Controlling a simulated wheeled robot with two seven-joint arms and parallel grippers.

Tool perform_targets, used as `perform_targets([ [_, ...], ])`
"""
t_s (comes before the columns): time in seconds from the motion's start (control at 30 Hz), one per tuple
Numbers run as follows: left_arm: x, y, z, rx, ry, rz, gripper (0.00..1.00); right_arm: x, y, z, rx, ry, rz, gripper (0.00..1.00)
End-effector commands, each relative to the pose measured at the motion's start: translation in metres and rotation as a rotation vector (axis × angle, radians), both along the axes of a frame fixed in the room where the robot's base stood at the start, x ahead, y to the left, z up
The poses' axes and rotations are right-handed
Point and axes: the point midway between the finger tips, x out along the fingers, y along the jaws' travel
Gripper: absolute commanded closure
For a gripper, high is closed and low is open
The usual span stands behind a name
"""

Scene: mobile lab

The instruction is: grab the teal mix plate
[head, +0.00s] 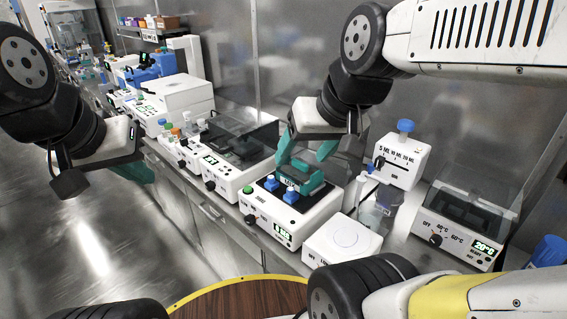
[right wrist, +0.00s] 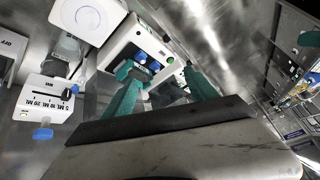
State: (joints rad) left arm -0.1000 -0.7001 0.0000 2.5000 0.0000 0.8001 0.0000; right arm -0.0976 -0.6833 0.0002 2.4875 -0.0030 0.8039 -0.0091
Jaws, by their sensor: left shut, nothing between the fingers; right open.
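The teal mix plate (head: 301,182) lies on the black top of a white mixer with blue clamps (head: 291,197) beside it. My right gripper (head: 304,160) is open just above the plate, its teal fingers pointing down at the mixer. Those fingers hide part of the plate, and I cannot tell whether they touch it. In the right wrist view my two open fingers (right wrist: 158,70) spread in front of the mixer, with its blue clamps (right wrist: 147,60) between them. My left gripper (head: 145,172) is shut and empty at the left, away from the bench devices.
The mixer (head: 262,222) has a green button and a display. A lidded device (head: 226,176) stands left of it and a white round-topped unit (head: 343,240) right. A dispenser with a blue knob (head: 402,160) and a heater (head: 463,225) stand further right. A metal wall (head: 290,40) closes the back.

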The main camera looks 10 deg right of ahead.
Motion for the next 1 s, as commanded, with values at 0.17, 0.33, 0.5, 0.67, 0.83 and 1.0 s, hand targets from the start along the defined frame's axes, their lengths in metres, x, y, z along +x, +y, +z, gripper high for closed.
perform_targets([
  [0.17,0.0,0.0,0.0,0.0,0.0,0.0,1.0,0.037,-0.008,0.003,-0.07,0.072,0.062,0.0],
  [0.33,0.0,0.0,0.0,0.0,0.0,0.0,1.0,0.096,-0.021,-0.006,-0.167,0.182,0.172,0.0],
  [0.5,0.0,0.0,0.0,0.0,0.0,0.0,1.0,0.156,-0.035,-0.033,-0.245,0.293,0.293,0.0],
  [0.67,0.0,0.0,0.0,0.0,0.0,0.0,1.0,0.204,-0.048,-0.071,-0.296,0.387,0.403,0.0],
  [0.83,0.0,0.0,0.0,0.0,0.0,0.0,1.0,0.232,-0.057,-0.103,-0.322,0.452,0.481,0.0],
  [1.0,0.0,0.0,0.0,0.0,0.0,0.0,1.0,0.24,-0.06,-0.118,-0.33,0.473,0.508,0.0],
])
